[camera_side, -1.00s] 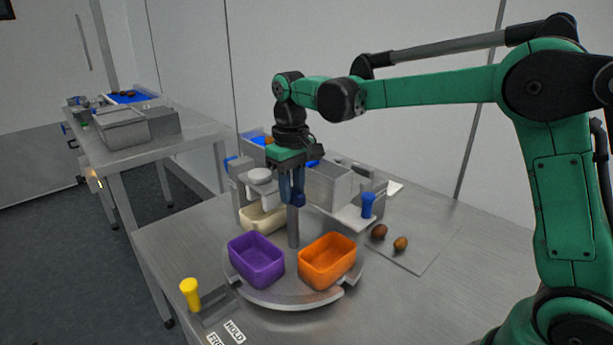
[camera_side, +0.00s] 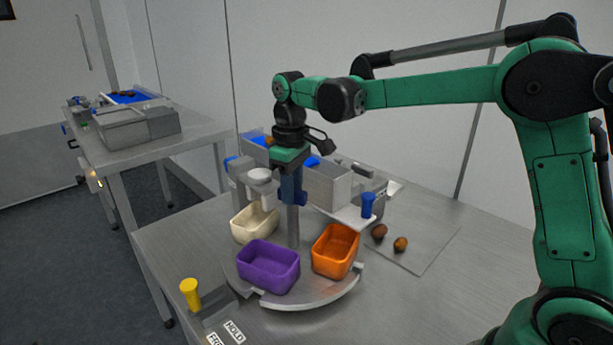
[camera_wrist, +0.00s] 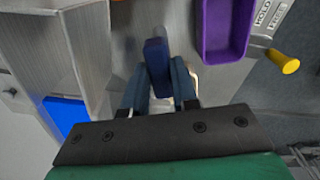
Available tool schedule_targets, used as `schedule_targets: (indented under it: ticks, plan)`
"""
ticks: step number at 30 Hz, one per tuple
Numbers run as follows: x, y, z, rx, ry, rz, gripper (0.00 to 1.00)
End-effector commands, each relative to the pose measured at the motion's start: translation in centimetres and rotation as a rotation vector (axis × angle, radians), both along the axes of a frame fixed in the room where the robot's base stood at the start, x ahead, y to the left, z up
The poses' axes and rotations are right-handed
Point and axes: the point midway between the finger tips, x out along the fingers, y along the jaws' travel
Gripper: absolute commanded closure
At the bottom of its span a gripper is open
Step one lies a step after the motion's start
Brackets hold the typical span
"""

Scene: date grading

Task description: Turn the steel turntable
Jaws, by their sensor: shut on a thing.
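The round steel turntable (camera_side: 318,292) lies on the steel bench. It carries a purple bin (camera_side: 268,268) at the front, an orange bin (camera_side: 336,252) at the right and a cream bin (camera_side: 254,225) at the back left. A grey post (camera_side: 293,230) stands at its middle. My gripper (camera_side: 291,192) is above the post, shut on the dark blue handle at its top. In the wrist view the handle (camera_wrist: 156,62) shows between the fingers, and the purple bin (camera_wrist: 226,30) is at upper right. The fingers partly hide the handle.
A yellow knob (camera_side: 190,294) stands front left beside a HOLD label (camera_side: 235,331). A blue knob (camera_side: 367,204) and two dates (camera_side: 400,244) are to the right. Steel boxes (camera_side: 328,186) stand behind. The front right bench is clear.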

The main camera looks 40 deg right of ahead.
Motion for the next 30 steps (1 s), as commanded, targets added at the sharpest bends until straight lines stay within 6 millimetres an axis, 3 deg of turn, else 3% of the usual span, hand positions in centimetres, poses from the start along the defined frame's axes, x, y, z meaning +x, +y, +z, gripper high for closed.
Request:
schedule_targets:
  ticks: [30]
  plan:
    - [-0.06, -0.01, 0.00, 0.000, 0.002, 0.508, 1.00]
